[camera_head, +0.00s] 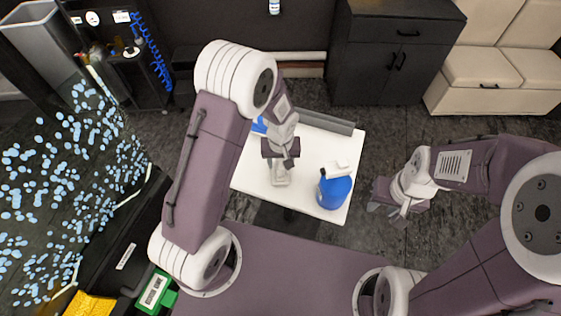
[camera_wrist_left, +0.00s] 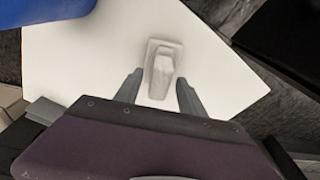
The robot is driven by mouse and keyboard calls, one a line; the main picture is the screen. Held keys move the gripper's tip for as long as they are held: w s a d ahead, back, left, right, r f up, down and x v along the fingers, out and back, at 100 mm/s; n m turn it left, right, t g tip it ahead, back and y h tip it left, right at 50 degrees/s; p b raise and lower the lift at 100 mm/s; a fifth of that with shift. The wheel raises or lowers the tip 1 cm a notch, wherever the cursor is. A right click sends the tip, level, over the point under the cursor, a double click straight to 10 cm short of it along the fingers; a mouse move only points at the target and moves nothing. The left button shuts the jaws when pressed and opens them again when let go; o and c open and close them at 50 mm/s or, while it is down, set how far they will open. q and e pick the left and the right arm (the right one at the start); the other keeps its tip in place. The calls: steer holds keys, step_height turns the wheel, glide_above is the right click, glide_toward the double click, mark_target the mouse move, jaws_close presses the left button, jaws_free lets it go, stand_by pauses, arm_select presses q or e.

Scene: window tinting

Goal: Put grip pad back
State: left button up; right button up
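The pale grey grip pad (camera_wrist_left: 163,68) lies on the white table top in the left wrist view, long side pointing away from me. It also shows in the head view (camera_head: 281,178), just below my left gripper (camera_head: 280,160). My left gripper (camera_wrist_left: 158,88) is open in the wrist view, with its two fingers apart on either side of the pad's near end. Nothing is held between them, and I cannot tell whether a finger touches the pad. My right gripper (camera_head: 387,212) hangs right of the table, its fingers apart and empty.
The white table (camera_head: 306,205) carries a blue jug (camera_head: 335,190) at the right and a grey bar (camera_head: 326,122) along its far edge. A blue item (camera_head: 259,126) is partly hidden behind my left arm. A dark cabinet (camera_head: 392,60) stands behind.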

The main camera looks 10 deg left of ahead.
arm_select(q)
step_height(320, 180, up, 12)
steer(key=s, duration=0.1)
steer(key=s+a+m, duration=0.1)
steer(key=s+a, duration=0.2)
steer(key=s, duration=0.2)
steer(key=s+a+f+m, duration=0.1)
steer(key=s+a+m, duration=0.1)
steer(key=s, duration=0.4)
steer(key=shift+s+a+f+h, duration=0.25)
steer(key=shift+a+f+h, duration=0.05)
steer(key=shift+a, duration=0.1)
steer(key=shift+s+a, duration=0.1)
steer(key=shift+s, duration=0.05)
stand_by(0.6)
